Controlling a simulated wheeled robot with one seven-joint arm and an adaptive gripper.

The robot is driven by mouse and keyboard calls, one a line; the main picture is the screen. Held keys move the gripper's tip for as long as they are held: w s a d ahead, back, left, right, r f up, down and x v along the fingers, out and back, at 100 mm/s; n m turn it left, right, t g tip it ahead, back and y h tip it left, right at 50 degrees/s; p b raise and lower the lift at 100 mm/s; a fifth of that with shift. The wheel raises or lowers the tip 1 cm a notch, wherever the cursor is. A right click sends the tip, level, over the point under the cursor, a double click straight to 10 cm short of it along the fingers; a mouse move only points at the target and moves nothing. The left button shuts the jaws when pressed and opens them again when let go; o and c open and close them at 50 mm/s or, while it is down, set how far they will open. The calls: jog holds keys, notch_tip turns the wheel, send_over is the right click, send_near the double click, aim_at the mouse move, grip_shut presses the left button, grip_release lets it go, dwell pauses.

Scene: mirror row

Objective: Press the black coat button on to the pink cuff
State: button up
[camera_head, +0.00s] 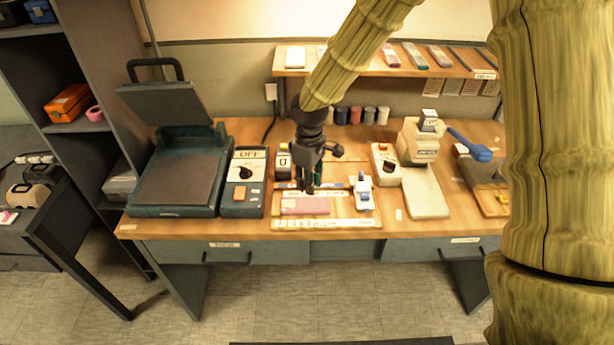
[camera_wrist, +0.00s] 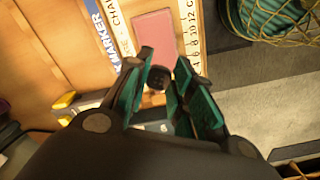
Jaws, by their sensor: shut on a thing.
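My gripper (camera_head: 309,188) points down over the workbench, just behind the pink cuff (camera_head: 305,206). In the wrist view its green-padded fingers (camera_wrist: 160,85) are shut on a small round dark thing, which looks like the black coat button (camera_wrist: 157,78). The cuff also shows in the wrist view (camera_wrist: 154,34), as a flat pink piece beyond the fingertips. It lies on the bench beside a white ruler strip (camera_head: 325,223).
A teal press (camera_head: 178,180) with its lid raised stands at the left, next to a control box marked OFF (camera_head: 243,182). A small white and blue device (camera_head: 363,192) sits right of the cuff. A beige machine (camera_head: 418,140) stands farther right. A shelf (camera_head: 350,66) runs behind.

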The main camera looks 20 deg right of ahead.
aim_at(310, 205)
jog(key=shift+s+d+f+b, duration=0.15)
jog(key=shift+d+f+b, duration=0.05)
jog(key=shift+f+b, duration=2.2)
jog(key=shift+f, duration=0.55)
jog(key=shift+f, duration=0.45)
jog(key=o, duration=1)
notch_tip(310, 205, up, 12)
jog(key=shift+s, duration=0.1)
